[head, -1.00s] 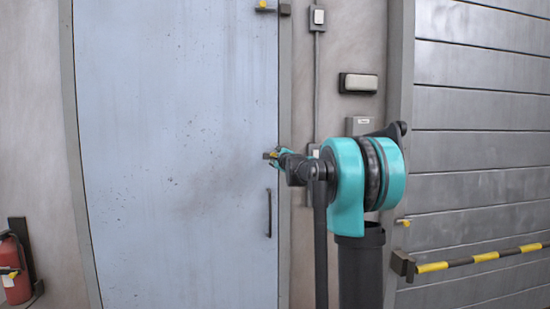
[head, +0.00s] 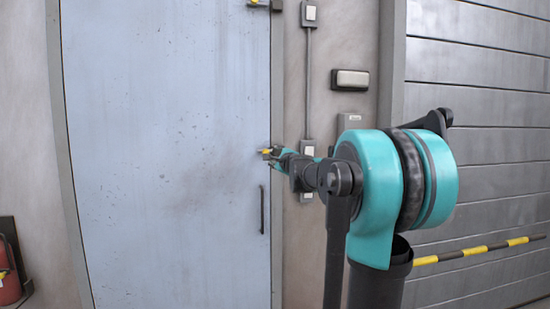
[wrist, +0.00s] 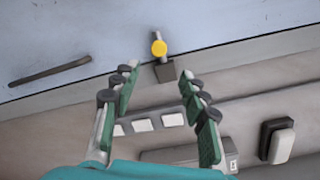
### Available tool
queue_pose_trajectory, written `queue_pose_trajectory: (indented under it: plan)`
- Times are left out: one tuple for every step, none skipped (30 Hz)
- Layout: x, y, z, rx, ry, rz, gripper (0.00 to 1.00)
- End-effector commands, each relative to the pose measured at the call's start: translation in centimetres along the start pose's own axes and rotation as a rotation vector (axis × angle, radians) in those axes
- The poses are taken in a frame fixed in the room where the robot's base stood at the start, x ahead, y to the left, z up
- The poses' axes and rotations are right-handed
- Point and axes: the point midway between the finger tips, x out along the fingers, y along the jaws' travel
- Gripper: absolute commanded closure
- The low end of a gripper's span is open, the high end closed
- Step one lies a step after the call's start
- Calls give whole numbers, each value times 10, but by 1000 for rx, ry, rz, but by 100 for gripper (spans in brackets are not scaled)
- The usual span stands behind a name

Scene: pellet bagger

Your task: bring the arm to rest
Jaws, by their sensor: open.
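My gripper (wrist: 159,78) is open, with its two green-padded fingers spread wide and nothing between them. In the wrist view, a door bolt with a yellow knob (wrist: 159,47) and a dark keeper block (wrist: 165,71) shows ahead of the gap between the fingertips. I cannot tell how far off it is. In the head view, my gripper (head: 277,155) is small, at the door's right edge by a bit of yellow. My arm's teal joint hides part of the wall behind it.
The pale blue door (head: 165,150) is shut, with a dark handle (head: 262,209) below my gripper. Wall switches (head: 307,150) and a lamp (head: 350,79) are to its right. A yellow-black bar (head: 485,249) crosses the grey shutter (head: 490,90). A red extinguisher (head: 8,280) stands far left.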

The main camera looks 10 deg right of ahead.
Motion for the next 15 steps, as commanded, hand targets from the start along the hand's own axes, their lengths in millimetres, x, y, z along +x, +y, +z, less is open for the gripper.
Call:
queue_pose_trajectory:
  plan:
    - [0,0,0,0,0,0,56]
    - [0,0,0,0,0,0,56]
    - [0,1,0,-5,-2,2,56]
    - [-2,4,1,-14,-6,6,56]
    - [-3,7,3,-30,-12,12,56]
    - [-7,16,6,-64,-26,27,56]
    - [-12,24,8,-98,-39,41,56]
    - [-17,35,11,-140,-56,60,56]
    - [-26,53,16,-207,-82,89,56]
    - [-34,68,19,-263,-104,115,56]
    - [-43,85,22,-324,-128,144,56]
    - [-56,108,24,-407,-161,186,56]
    - [-67,127,26,-472,-186,219,56]
    - [-78,145,26,-532,-210,252,56]
    - [-93,169,26,-612,-241,296,56]
